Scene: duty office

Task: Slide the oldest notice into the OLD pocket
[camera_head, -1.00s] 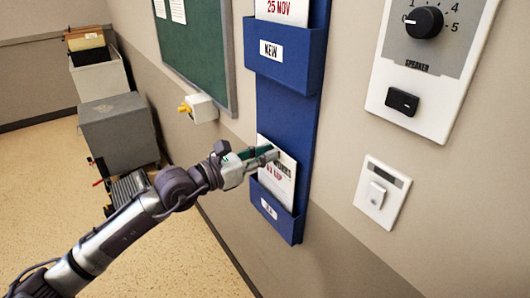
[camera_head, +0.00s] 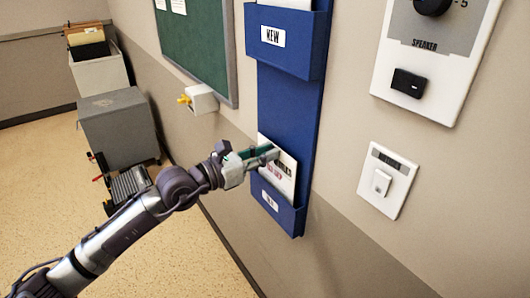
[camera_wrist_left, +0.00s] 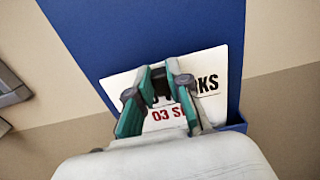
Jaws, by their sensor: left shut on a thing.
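The notice (camera_head: 281,178) is a white sheet with black and red print, standing in the mouth of the lower blue pocket (camera_head: 276,207). Its lower part is hidden behind the pocket front, and its upper part sticks out. The pocket's small white label is too blurred to read. My left gripper (camera_head: 272,153) is shut on the notice near its top edge. In the left wrist view the notice (camera_wrist_left: 222,70) shows between and beside the fingers, with "RKS" and a red "03 S" readable. My right gripper is not in view.
The upper blue pocket (camera_head: 287,42), labelled NEW, holds a white sheet. A speaker panel (camera_head: 428,70) and a switch plate (camera_head: 387,181) are on the wall to the right. A green board (camera_head: 196,42) hangs to the left. Grey boxes (camera_head: 117,125) stand on the floor.

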